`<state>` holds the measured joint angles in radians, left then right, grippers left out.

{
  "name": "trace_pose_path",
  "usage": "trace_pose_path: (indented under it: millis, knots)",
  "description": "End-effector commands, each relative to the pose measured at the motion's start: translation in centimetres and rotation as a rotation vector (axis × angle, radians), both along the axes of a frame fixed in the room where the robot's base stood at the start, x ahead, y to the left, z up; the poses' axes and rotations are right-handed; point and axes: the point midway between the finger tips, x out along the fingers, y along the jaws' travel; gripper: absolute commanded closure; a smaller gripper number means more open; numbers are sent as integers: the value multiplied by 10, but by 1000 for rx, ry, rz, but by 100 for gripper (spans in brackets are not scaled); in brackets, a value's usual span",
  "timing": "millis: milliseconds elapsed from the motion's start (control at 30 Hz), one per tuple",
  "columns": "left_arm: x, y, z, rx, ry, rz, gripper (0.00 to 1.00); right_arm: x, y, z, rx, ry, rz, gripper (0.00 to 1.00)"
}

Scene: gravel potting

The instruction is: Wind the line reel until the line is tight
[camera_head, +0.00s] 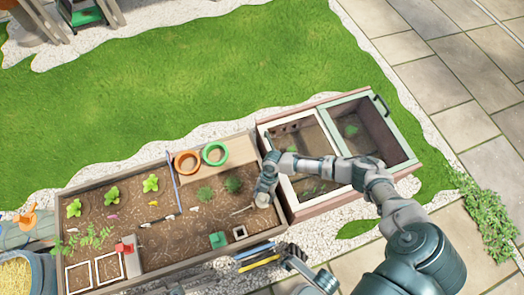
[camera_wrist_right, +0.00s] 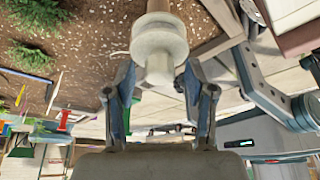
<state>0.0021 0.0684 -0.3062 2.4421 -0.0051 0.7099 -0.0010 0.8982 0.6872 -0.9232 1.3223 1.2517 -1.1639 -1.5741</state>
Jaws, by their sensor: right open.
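A pale, spool-shaped piece, which looks like the line reel (camera_wrist_right: 158,42), stands in the right wrist view between and just beyond the fingertips. My right gripper (camera_wrist_right: 160,88) is open around its lower end, with a gap visible on each side. In the head view my right gripper (camera_head: 264,195) points down over the right end of the soil bed and mostly hides the reel. A thin pale rod (camera_head: 243,210) sticks out to its left. I cannot make out the line's tension. Grey arm parts show at the bottom, but the left fingers are unclear.
The wooden planter (camera_head: 150,271) holds seedlings, bushes and small tools. An orange ring pot (camera_head: 187,162) and a green one (camera_head: 215,154) stand at its back. A cold frame (camera_head: 394,118) stands close on the right, beneath my forearm. Lawn (camera_head: 180,80) lies open behind.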

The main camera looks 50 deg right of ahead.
Motion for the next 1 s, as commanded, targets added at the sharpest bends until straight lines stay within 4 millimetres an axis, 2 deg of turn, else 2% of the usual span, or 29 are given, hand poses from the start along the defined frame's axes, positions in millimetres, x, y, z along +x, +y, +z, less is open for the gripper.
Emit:
trace_pose_path:
  millis: [100, 300, 333, 667, 1000]
  knots:
    - [2, 0, 0, 0, 0, 1, 60, 0, 0, 1, 0, -1, 0, 45]
    - [1, 0, 0, 1, 0, 0, 60, 0, 0, 0, 0, 0, 0, 95]
    - [1, 0, 0, 1, 0, 0, 60, 0, 0, 0, 0, 0, 0, 100]
    - [0, 0, 4, -1, -6, 0, 60, 1, 1, 1, 2, -2, -29, 100]
    - [-8, 1, 7, -3, 17, 2, 60, 0, 1, 4, 3, -5, -234, 100]
